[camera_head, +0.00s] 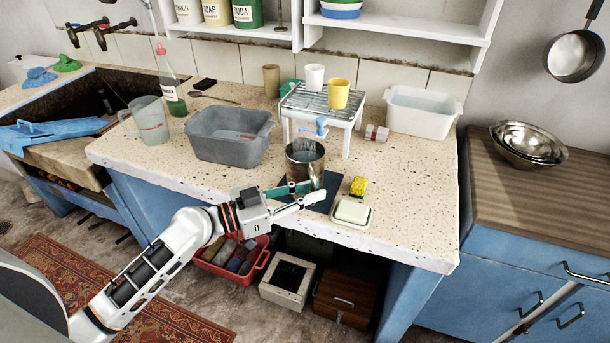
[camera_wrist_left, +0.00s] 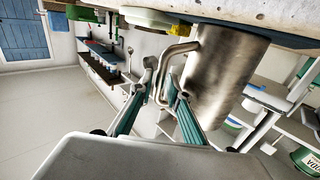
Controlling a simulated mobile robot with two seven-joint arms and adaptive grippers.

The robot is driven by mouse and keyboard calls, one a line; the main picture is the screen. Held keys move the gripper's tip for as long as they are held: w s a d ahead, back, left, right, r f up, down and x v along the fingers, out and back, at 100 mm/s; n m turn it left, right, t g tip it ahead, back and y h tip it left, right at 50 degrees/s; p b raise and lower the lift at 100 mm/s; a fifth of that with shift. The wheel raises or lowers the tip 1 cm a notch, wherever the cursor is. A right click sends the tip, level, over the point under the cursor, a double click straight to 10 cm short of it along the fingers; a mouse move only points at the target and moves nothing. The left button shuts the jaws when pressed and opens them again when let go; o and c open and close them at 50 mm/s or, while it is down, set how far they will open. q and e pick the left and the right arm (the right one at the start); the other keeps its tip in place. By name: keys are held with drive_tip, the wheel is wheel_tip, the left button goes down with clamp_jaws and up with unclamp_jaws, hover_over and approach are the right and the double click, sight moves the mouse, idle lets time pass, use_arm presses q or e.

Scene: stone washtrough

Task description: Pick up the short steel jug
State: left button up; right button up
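The short steel jug (camera_head: 305,164) stands upright near the front of the stone counter, on or just behind a dark mat. In the left wrist view the jug (camera_wrist_left: 228,75) appears large and tilted, its bent handle (camera_wrist_left: 180,48) towards me. My left gripper (camera_head: 318,190) is at the jug's front, its fingers spread apart and overlapping the jug's lower part. In the wrist view the fingertips (camera_wrist_left: 160,84) lie on either side of the handle's bar, with a gap between them. Whether they touch the handle is unclear. My right gripper is out of view.
A yellow sponge (camera_head: 358,186) and a soap dish (camera_head: 351,213) lie right of the jug. A wire rack (camera_head: 318,100) with cups stands behind it. A grey basin (camera_head: 229,147) is to the left, a white tub (camera_head: 421,125) at the back right. The right front counter is clear.

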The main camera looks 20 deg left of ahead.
use_arm(q)
drive_tip(key=shift+w+d+f, duration=0.1)
drive_tip(key=shift+w+d, duration=0.2)
drive_tip(key=shift+d, duration=0.1)
clamp_jaws()
drive_tip(key=shift+r, duration=0.2)
